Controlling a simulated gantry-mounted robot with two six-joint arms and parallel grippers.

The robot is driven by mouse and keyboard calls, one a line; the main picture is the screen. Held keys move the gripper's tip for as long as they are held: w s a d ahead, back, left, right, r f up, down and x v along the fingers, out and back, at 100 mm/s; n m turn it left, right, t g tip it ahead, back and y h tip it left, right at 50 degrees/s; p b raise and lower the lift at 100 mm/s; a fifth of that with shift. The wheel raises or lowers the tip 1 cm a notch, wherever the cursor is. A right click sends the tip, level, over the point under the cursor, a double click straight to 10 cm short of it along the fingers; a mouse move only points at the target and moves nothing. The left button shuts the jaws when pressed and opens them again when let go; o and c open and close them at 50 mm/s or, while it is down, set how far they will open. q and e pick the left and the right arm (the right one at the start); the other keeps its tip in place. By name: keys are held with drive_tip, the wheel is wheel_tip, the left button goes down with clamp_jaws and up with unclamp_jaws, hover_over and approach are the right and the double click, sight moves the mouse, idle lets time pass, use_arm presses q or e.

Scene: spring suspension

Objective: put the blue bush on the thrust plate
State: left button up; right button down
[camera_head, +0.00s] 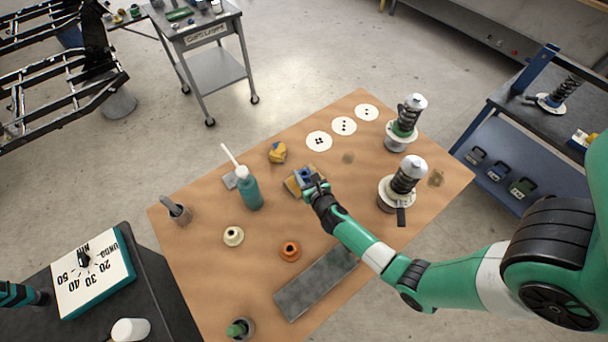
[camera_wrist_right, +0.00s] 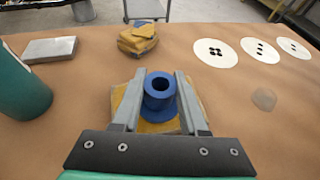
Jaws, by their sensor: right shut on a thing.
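The blue bush (camera_wrist_right: 160,98), a short flanged tube with its hole facing up, is between the fingers of my right gripper (camera_wrist_right: 160,105). The gripper is shut on it. In the head view the blue bush (camera_head: 305,174) shows just past the right gripper (camera_head: 316,186), over a folded yellow cloth (camera_head: 291,186). I cannot tell if the bush touches the cloth. I cannot tell for certain which piece is the thrust plate; a long flat grey plate (camera_head: 316,282) lies at the front of the table.
A cream bush (camera_head: 233,236) and an orange bush (camera_head: 290,250) stand on the table. Two spring units (camera_head: 404,180) (camera_head: 405,120) stand at the right. White dotted discs (camera_head: 343,126) lie at the back. A teal bottle (camera_head: 249,193) stands left of the gripper.

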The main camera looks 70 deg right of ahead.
drive_tip(key=shift+f, duration=0.15)
drive_tip(key=shift+c, duration=2.2)
unclamp_jaws()
drive_tip(key=shift+a+r, duration=0.1)
drive_tip(key=shift+r, duration=0.2)
drive_tip(key=p+v, duration=0.3)
drive_tip(key=v, duration=0.9)
